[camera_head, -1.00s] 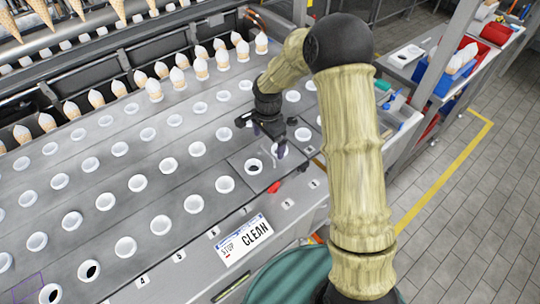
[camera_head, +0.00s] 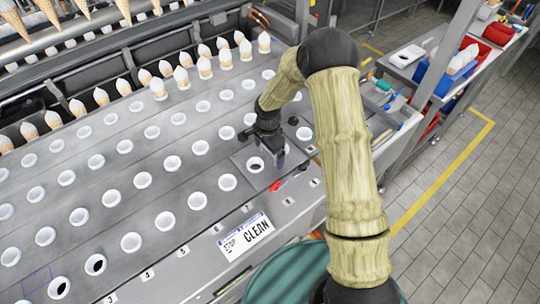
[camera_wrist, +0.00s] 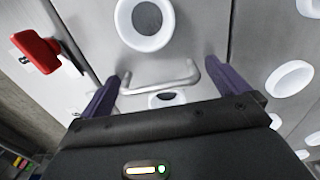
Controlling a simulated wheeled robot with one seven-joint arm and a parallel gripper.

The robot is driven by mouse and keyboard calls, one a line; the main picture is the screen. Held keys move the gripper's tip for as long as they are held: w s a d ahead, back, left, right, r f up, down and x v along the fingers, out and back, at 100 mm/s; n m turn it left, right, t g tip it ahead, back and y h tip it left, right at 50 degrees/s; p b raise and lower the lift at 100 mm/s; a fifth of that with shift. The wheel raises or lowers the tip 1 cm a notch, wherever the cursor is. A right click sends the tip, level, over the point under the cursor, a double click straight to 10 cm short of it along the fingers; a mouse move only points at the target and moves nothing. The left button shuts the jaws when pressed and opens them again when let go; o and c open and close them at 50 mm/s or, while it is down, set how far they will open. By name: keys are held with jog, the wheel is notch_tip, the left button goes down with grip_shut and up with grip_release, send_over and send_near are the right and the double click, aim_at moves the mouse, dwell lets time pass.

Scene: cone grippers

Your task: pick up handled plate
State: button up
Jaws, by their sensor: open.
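The handled plate (camera_head: 240,159) is a flat grey metal panel set in the line's deck. In the wrist view the plate (camera_wrist: 202,35) carries white-rimmed round holes and a bent metal bar handle (camera_wrist: 160,85). My gripper (camera_wrist: 163,84) is open, with one dark purple finger near each end of the handle and nothing held. In the head view my gripper (camera_head: 268,150) points down over the plate, close to a white-rimmed hole. The handle is not clear there. I cannot tell whether the fingers touch the handle.
A red part (camera_wrist: 38,52) sits beside the plate's edge; it also shows in the head view (camera_head: 276,185). A "STOP CLEAN" sign (camera_head: 246,236) lies on the front edge. Rows of white rings (camera_head: 142,180) cover the deck, with filled cones (camera_head: 157,88) behind.

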dwell(0.4)
jog(key=shift+r, duration=0.1)
jog(key=c, duration=1.6)
jog(key=shift+o, duration=0.2)
jog(key=shift+w+r, duration=0.1)
notch_tip(320, 180, up, 10)
jog(key=shift+f+b, duration=0.1)
jog(key=shift+b, duration=1.1)
